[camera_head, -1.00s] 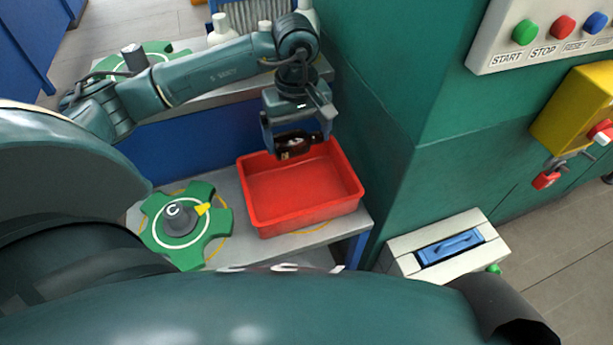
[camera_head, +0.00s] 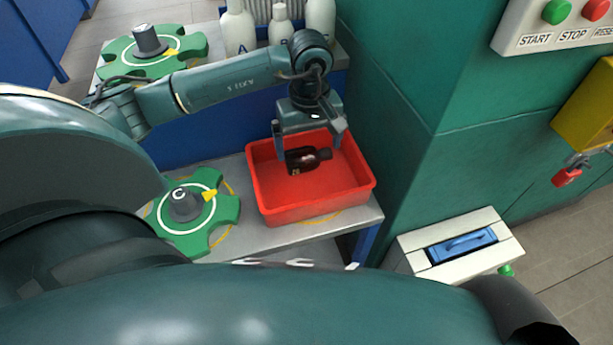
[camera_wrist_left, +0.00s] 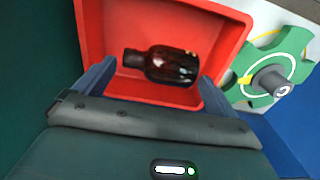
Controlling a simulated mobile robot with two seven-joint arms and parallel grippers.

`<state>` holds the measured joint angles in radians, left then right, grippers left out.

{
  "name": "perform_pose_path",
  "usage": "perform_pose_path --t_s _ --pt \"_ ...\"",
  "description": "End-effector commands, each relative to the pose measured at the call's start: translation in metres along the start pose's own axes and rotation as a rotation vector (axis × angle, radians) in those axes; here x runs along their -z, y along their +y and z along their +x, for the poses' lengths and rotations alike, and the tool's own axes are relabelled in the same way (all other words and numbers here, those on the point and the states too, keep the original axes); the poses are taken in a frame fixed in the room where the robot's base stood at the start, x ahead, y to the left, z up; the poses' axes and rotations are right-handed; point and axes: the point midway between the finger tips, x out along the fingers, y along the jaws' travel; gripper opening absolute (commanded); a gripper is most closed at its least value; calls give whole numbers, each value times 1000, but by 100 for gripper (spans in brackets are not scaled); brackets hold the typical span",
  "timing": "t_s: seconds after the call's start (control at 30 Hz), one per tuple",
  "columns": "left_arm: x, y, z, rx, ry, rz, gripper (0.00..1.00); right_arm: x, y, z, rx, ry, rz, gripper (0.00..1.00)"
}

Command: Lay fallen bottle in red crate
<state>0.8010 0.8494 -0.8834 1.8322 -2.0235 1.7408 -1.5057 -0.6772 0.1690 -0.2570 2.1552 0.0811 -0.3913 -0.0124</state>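The dark amber bottle (camera_head: 306,160) lies on its side inside the walls of the red crate (camera_head: 318,212). Its neck points right in the head view and left in the wrist view. My left gripper (camera_head: 311,146) reaches down into the crate with its fingers wide apart, one off each end of the bottle. In the left wrist view the bottle (camera_wrist_left: 172,65) shows just beyond the open fingertips (camera_wrist_left: 157,72), with small gaps at both ends. Whether it rests fully on the crate floor is hard to tell. My right gripper is not in view.
A green handwheel marked C (camera_head: 190,212) sits left of the crate on the grey bench. White bottles (camera_head: 238,30) and another green wheel (camera_head: 150,45) stand behind. A green cabinet wall (camera_head: 400,110) rises close on the right. A white box (camera_head: 455,245) with a blue handle stands front right.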

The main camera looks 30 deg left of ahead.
Motion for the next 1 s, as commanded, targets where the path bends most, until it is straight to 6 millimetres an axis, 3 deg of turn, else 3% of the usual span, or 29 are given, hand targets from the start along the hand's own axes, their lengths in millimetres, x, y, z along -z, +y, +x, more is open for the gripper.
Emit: perform_pose_path --t_s 0.37,0.47,0.8,1.0 --pt "0 1 -7 -2 2 0 100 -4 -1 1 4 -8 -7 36" --pt "0 1 -21 -4 3 1 100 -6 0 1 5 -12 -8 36" --pt "1 1 -96 -5 4 0 100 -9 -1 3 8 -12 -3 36" --pt "0 1 -124 -2 2 1 100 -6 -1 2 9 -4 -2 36"
